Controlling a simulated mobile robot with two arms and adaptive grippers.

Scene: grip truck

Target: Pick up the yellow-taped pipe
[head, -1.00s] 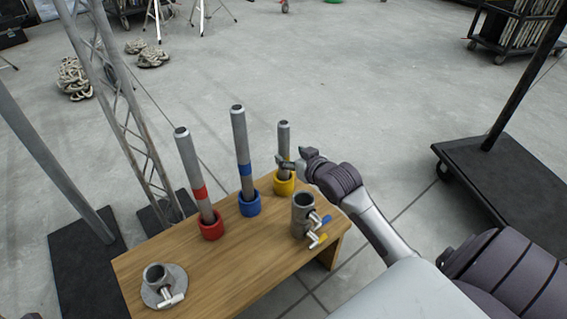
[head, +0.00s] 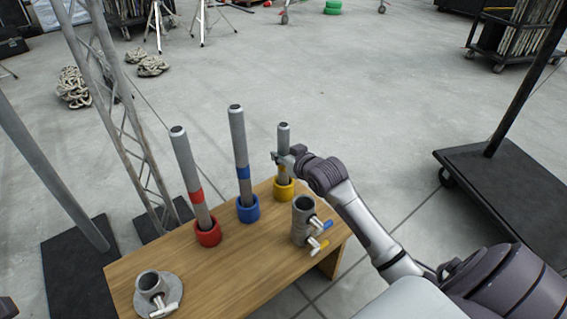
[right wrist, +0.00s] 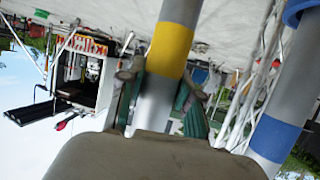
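The yellow-taped pipe (head: 283,144) is a short grey pipe standing upright in a yellow ring holder (head: 284,188) at the table's far right corner. Its yellow band shows clearly in the right wrist view (right wrist: 171,50). My right gripper (head: 276,156) is at the pipe above the holder. In the right wrist view the fingers of my right gripper (right wrist: 160,85) stand on either side of the pipe just beyond the yellow band. They look open around it, with the inner pads showing; contact is not clear.
A blue-taped pipe (head: 239,140) and a red-taped pipe (head: 184,160) stand close by on the wooden table (head: 225,272). A grey clamp (head: 302,219) stands just in front of the yellow holder. Another clamp on a round base (head: 155,288) sits front left.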

